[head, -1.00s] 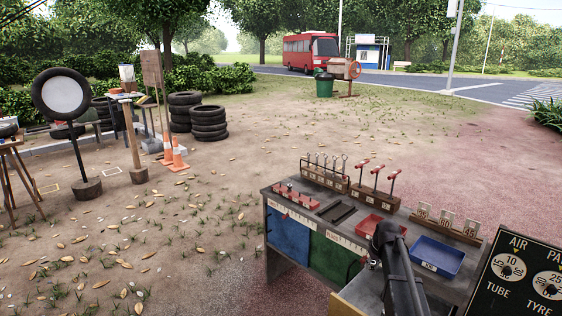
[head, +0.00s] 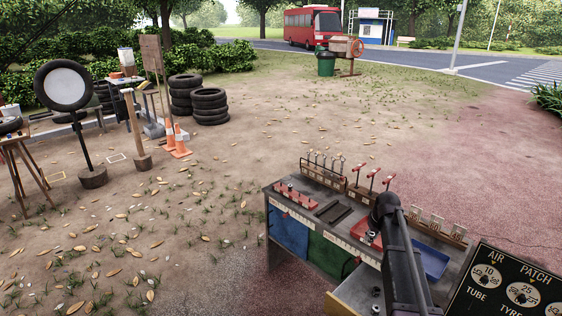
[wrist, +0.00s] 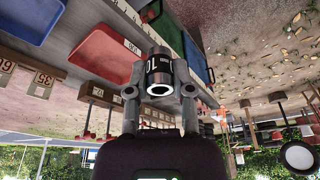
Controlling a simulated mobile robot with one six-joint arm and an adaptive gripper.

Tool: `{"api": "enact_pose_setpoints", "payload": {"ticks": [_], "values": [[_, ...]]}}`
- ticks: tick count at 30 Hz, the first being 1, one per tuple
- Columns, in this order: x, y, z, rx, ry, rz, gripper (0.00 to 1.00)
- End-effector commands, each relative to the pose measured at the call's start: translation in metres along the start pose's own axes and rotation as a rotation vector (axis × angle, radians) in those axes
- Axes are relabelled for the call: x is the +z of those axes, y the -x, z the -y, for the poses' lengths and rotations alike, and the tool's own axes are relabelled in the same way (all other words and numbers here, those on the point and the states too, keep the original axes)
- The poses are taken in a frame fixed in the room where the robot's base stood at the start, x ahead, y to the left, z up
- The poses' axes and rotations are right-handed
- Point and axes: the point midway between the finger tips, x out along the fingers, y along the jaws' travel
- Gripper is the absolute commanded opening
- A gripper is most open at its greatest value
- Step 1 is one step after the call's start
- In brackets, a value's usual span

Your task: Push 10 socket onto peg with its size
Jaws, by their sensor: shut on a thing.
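In the wrist view, my gripper (wrist: 159,91) is shut on a metal socket (wrist: 159,74) with a black band marked 10. The socket's open ring end faces the camera. In the head view, the held socket (head: 372,238) shows as a small shiny piece just left of my black arm, above the red tray; the arm hides most of the gripper. A red rail (head: 297,196) with short upright pieces lies at the bench's left end. Its size marks are too small to read, and I cannot tell which peg is the 10.
The bench holds a dark slotted pad (head: 333,212), a wooden rack of upright tools (head: 323,175), red-handled tools (head: 372,180), a red tray (wrist: 107,55), a blue tray (head: 433,263) and number cards (head: 436,223). An open drawer (head: 350,296) juts from the front.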

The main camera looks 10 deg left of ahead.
Motion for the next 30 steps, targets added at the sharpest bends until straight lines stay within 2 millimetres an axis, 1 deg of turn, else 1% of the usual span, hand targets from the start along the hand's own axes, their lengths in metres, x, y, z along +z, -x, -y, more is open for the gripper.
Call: {"api": "enact_pose_setpoints", "payload": {"ticks": [1,6,9,30], "values": [[-0.004,0.015,0.000,0.000,0.000,0.000,0.00],[-0.008,0.029,0.000,0.000,0.000,0.000,0.00],[-0.009,0.033,0.000,0.000,0.000,0.000,0.00],[-0.010,0.034,0.002,-0.001,0.002,0.000,0.00]]}}
